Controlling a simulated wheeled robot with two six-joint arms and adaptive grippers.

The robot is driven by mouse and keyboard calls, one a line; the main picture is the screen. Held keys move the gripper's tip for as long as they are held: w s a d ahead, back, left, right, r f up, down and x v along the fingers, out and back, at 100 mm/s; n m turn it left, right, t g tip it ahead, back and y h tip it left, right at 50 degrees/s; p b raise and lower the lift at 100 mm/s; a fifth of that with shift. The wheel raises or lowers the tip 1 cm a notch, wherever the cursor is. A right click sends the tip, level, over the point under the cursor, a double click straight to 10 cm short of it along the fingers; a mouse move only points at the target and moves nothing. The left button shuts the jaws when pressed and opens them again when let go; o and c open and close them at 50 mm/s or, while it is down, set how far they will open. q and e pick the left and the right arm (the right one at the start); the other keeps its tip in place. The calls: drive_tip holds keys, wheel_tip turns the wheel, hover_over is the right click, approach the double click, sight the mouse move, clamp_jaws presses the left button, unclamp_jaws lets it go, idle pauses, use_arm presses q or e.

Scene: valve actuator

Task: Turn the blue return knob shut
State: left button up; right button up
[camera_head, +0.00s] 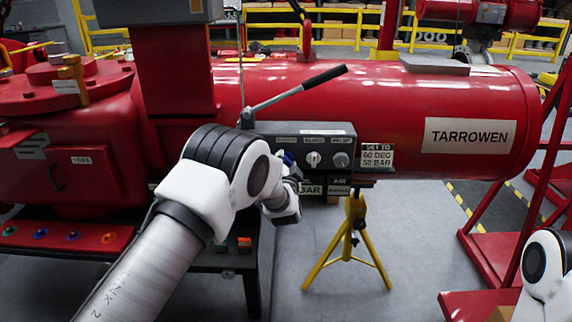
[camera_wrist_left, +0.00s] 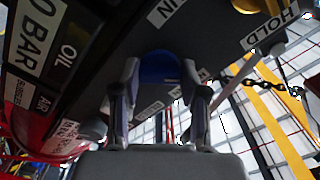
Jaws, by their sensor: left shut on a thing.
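The blue return knob (camera_wrist_left: 158,68) shows between the two fingers of my left gripper (camera_wrist_left: 160,82) in the left wrist view. The fingers are shut on its sides. In the head view only a bit of the blue knob (camera_head: 287,157) shows at the left end of the dark control panel (camera_head: 262,128), beside my left wrist. My left arm covers part of that panel. My right gripper is out of view; only part of my right arm shows at the lower right.
A pale knob (camera_head: 313,159) and a grey knob (camera_head: 341,160) sit to the right on the panel. A hand lever (camera_head: 298,91) rises above it. The red TARROWEN cylinder (camera_head: 400,110) lies behind. A yellow stand (camera_head: 351,240) is below, with open floor around it.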

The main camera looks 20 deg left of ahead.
use_arm(q)
drive_tip(key=m, duration=0.3)
drive_tip(key=shift+m, duration=2.3)
drive_tip(key=o, duration=1.1)
drive_tip(key=shift+o, duration=0.2)
drive_tip(key=shift+s, duration=0.1)
drive_tip(key=v, duration=1.2)
